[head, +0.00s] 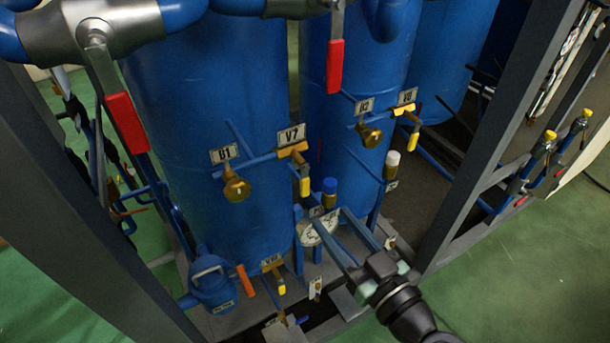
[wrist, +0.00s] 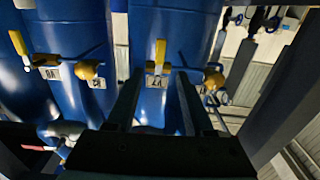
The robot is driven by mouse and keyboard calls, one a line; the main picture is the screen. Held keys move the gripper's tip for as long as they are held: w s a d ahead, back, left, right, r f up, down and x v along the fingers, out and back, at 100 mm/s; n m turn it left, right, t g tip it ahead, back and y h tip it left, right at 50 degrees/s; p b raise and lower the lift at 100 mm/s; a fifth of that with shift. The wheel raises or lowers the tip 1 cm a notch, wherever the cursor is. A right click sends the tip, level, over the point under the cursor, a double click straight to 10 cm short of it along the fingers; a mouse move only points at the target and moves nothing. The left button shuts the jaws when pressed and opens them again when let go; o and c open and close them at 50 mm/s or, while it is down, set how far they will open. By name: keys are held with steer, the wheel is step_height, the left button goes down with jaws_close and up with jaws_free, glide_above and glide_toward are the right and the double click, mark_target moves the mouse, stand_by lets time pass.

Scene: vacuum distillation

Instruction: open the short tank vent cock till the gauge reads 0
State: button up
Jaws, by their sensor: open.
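The V7 cock (head: 292,150) is a brass valve on the left blue tank (head: 205,120), its yellow handle (head: 305,186) hanging down. In the wrist view, turned over, the handle (wrist: 160,52) points up, and the V7 label (wrist: 156,81) shows between my fingers. My gripper (head: 328,216) is open and empty, below and in front of V7, fingers pointing at the tanks. A similar V8 cock (head: 405,110) is on the tank to the right. Which tank is the short one is unclear.
Red-handled levers (head: 127,122) (head: 335,66) hang from upper pipes. A blue-capped fitting (head: 329,190) and a white-capped one (head: 392,162) stand near my fingers. Grey frame posts (head: 500,135) flank the tanks. Green floor (head: 530,265) is open at the right.

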mark_target(307, 187)
steer(key=p+x, duration=0.2)
steer(key=x, duration=0.9)
jaws_close()
stand_by(1.1)
